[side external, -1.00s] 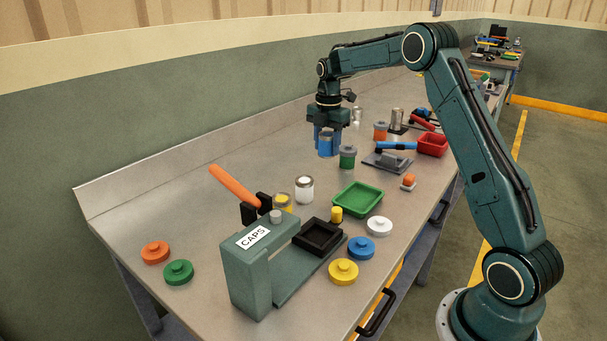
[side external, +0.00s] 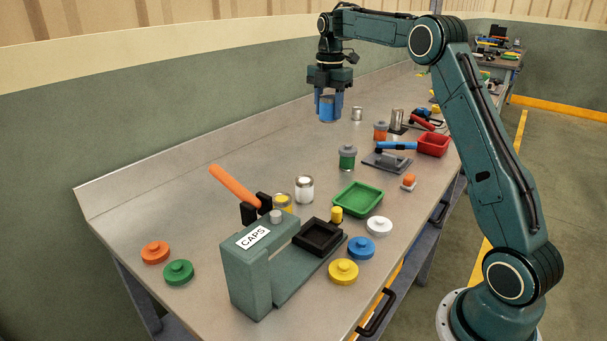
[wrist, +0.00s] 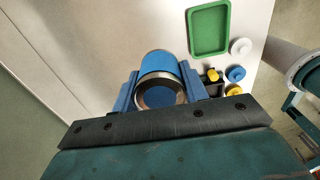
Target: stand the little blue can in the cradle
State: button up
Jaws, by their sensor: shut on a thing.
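The little blue can (side external: 327,109) hangs upright between the fingers of my gripper (side external: 328,115), well above the bench. In the wrist view my gripper (wrist: 157,90) is shut on the can (wrist: 155,65), with one blue finger on each side and its metal end facing the camera. A black square holder (side external: 318,252), which looks like the cradle, sits on the base of the green press marked CAPS. It looks empty. The can is far behind the holder, towards the back of the bench.
The press (side external: 252,262) has a raised orange lever (side external: 235,187). Several coloured caps lie around the press. A green can (side external: 347,158) stands farther back. The left back bench is clear.

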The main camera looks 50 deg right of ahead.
jog(key=shift+a, duration=0.1)
dwell(0.3)
jog(key=shift+a+f, duration=0.15)
jog(key=shift+a, duration=0.35)
jog(key=s+a+f+n, duration=0.2)
jog(key=s+a+f, duration=0.15)
jog(key=a, duration=0.75)
jog(key=n, duration=0.2)
send_over(318, 238)
notch_tip(318, 238, down, 7)
jog(key=shift+r, duration=0.2)
jog(key=shift+f, duration=0.15)
jog(key=shift+f, duration=2.4)
jog(key=shift+f, duration=0.6)
jog(key=shift+f, duration=0.7)
